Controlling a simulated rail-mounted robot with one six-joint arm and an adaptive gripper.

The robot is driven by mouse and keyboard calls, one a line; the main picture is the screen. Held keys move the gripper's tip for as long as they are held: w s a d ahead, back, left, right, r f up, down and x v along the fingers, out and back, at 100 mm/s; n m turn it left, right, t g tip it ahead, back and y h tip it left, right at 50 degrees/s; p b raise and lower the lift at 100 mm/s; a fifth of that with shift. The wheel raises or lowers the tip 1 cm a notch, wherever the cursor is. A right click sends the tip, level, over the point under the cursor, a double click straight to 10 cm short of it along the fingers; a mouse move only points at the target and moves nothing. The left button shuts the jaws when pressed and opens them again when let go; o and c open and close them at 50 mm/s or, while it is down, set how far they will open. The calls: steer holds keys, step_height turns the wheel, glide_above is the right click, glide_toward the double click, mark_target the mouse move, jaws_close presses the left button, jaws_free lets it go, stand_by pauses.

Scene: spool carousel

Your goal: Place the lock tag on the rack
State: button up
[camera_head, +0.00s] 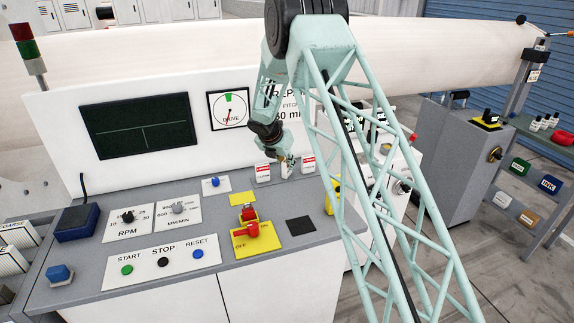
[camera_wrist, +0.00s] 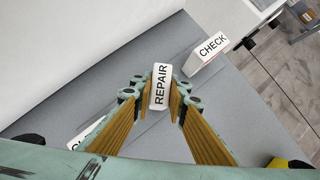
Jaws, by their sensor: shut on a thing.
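A white tag reading REPAIR (camera_wrist: 161,86) is upright between the fingers of my gripper (camera_wrist: 158,100) in the wrist view, and the fingers are shut on it. In the head view my gripper (camera_head: 287,160) is low over the back of the grey console, between two white tags with red tops, and largely hides the held tag. The right tag, reading CHECK (camera_wrist: 211,46), stands apart from my fingers. The left tag (camera_head: 262,173) is partly cut off by my gripper in the wrist view. The tags stand along a grey ledge (camera_wrist: 125,122), seemingly the rack; whether the held tag touches it I cannot tell.
A yellow plate with a red rotary handle (camera_head: 252,231) is on the console (camera_head: 215,265). A black square pad (camera_head: 300,225) and a small yellow pad (camera_head: 242,198) lie nearby. The white upright panel (camera_head: 60,120) rises behind. A shelf with coloured boxes (camera_head: 550,185) is far right.

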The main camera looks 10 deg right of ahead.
steer(key=shift+f, duration=0.2)
steer(key=o, duration=0.8)
steer(key=shift+o, duration=0.2)
steer(key=shift+r, duration=0.25)
steer(key=v, duration=1.2)
stand_by(0.5)
